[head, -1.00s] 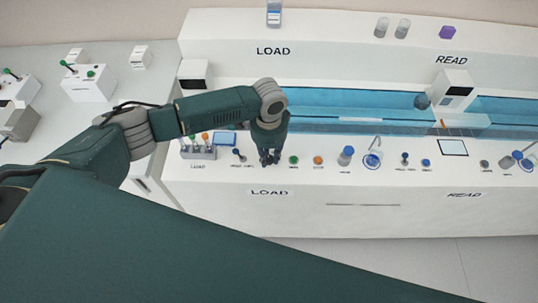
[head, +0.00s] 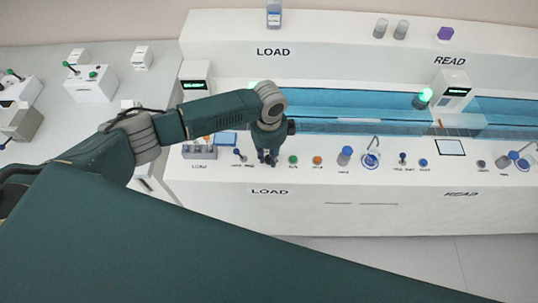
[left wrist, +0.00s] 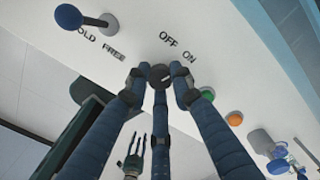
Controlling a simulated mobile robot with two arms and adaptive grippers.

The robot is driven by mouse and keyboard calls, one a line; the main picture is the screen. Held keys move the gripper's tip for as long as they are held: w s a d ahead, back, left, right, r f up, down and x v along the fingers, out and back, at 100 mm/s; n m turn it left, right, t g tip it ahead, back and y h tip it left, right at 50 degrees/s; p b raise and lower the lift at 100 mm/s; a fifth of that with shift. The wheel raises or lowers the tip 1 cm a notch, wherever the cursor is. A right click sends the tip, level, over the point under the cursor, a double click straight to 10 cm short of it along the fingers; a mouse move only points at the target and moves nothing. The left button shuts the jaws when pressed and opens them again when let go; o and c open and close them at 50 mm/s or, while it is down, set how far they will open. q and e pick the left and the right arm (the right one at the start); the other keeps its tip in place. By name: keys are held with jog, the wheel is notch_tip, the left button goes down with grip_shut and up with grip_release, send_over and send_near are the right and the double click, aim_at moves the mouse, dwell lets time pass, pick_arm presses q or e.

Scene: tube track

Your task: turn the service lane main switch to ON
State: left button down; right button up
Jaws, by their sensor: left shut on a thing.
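The main switch (left wrist: 160,76) is a dark round knob on the white panel, with OFF and ON printed beside it. My left gripper (left wrist: 160,80) is shut around the knob in the left wrist view; its fingers hide much of it, and I cannot read its pointer surely. In the head view the left gripper (head: 268,158) points down at the LOAD panel and hides the switch. The LOAD display (head: 194,84) and READ display (head: 459,91) are lit, and a green lamp (head: 426,95) glows. My right gripper (left wrist: 140,152) seems to show small and open below the panel.
A green button (head: 293,160) and an orange button (head: 317,160) sit just right of the left gripper. A blue-tipped lever (left wrist: 68,16) marked HOLD and FREE is on the other side. The blue transparent track cover (head: 340,104) runs behind the panel.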

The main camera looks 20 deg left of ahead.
aim_at(269, 157)
pick_arm(q)
jog(key=shift+r, duration=0.1)
dwell(0.3)
jog(key=c, duration=1.5)
grip_release()
notch_tip(269, 157, up, 12)
